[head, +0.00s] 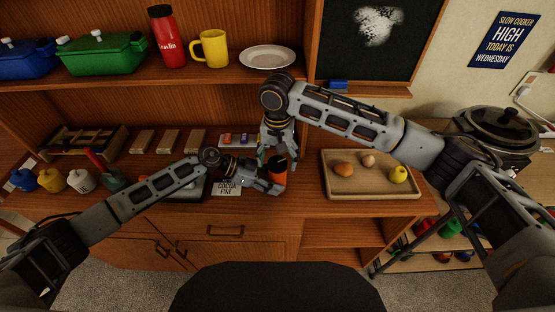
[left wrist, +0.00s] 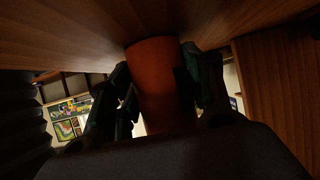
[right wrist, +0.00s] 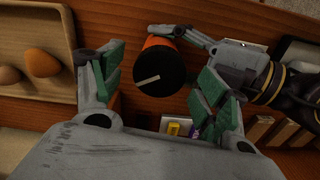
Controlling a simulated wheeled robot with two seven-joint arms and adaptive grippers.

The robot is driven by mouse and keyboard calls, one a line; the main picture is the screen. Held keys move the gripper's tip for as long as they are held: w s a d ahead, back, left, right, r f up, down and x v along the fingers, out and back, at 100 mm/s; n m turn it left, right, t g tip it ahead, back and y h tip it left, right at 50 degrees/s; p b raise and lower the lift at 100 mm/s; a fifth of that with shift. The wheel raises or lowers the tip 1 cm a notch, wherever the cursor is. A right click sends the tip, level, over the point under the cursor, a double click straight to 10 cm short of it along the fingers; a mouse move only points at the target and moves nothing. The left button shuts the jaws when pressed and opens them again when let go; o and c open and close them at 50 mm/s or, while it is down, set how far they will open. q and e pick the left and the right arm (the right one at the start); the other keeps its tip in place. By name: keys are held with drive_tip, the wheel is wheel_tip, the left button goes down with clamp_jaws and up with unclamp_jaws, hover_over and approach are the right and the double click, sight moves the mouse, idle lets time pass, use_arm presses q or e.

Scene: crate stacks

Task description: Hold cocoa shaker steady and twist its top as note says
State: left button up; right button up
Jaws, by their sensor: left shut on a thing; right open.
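The cocoa shaker (head: 278,172) is an orange cylinder with a black top, upright at the counter's front. My left gripper (head: 268,184) is shut on its body from the left; the orange body (left wrist: 158,85) fills the space between the fingers in the left wrist view. My right gripper (head: 278,157) points down over the shaker, open. In the right wrist view its fingers stand apart on either side of the black top (right wrist: 165,68), which bears a white line. The note (head: 227,188) reads "COCOA FINE" and is partly hidden by my left arm.
A wooden tray (head: 372,190) with eggs and a yellow fruit lies to the right. Several jars (head: 80,181) stand at the left, and small boxes (head: 168,141) line the back.

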drive_tip(key=shift+f, duration=0.35)
drive_tip(key=c, duration=1)
drive_tip(key=shift+c, duration=0.2)
drive_tip(key=shift+n, duration=0.5)
drive_tip(key=n, duration=0.5)
drive_tip(key=shift+n, duration=2.8)
